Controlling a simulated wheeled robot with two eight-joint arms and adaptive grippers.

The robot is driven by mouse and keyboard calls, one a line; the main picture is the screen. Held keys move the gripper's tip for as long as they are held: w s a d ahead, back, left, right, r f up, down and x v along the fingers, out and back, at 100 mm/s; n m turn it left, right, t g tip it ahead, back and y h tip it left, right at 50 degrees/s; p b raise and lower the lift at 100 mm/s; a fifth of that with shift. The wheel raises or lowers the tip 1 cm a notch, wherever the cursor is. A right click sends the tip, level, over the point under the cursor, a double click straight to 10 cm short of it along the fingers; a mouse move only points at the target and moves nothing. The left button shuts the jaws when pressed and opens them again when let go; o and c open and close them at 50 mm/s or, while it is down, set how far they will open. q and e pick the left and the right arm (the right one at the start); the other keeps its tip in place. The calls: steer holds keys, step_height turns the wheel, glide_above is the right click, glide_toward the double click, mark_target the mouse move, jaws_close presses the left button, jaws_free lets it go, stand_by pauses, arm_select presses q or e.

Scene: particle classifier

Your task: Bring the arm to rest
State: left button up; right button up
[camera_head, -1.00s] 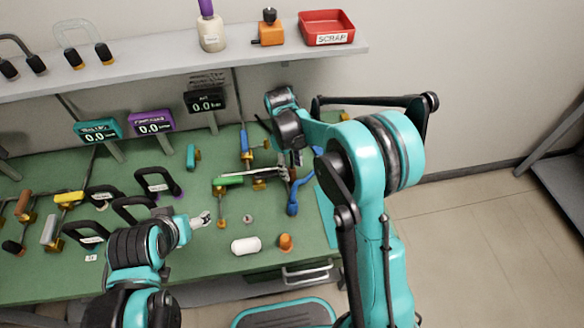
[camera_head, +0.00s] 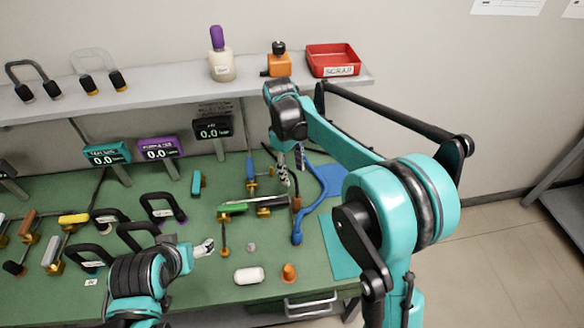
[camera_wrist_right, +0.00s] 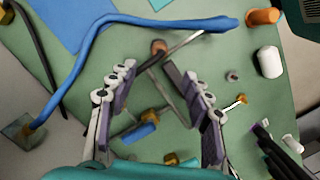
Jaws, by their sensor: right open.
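My right arm reaches over the green bench from the right. Its right gripper (camera_head: 291,164) hangs fingers down above the bench near the blue hose. In the right wrist view the right gripper (camera_wrist_right: 157,92) has its two fingers spread wide with nothing held between them. Bench parts show below and beyond that gap. My left gripper (camera_head: 206,247) is low over the bench at the front, beside a small grey piece (camera_head: 251,247). It is too small to tell whether its jaws are apart.
A blue hose (camera_head: 309,213) curves across the bench under the right gripper; it also shows in the wrist view (camera_wrist_right: 80,55). The shelf (camera_head: 160,82) holds a red scrap tray (camera_head: 333,62).

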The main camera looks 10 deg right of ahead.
steer(key=shift+s, duration=0.1)
steer(key=s+d+r+m+t+y, duration=0.1)
steer(key=s+d+r+m+t, duration=0.35)
steer(key=s, duration=0.65)
steer(key=s+d+f+m+t, duration=0.2)
steer(key=s+d+m+t, duration=0.1)
steer(key=s, duration=0.6)
steer(key=shift+s+d+f+m+t, duration=0.2)
steer(key=shift+s+f+m+t, duration=0.2)
steer(key=shift+m, duration=0.25)
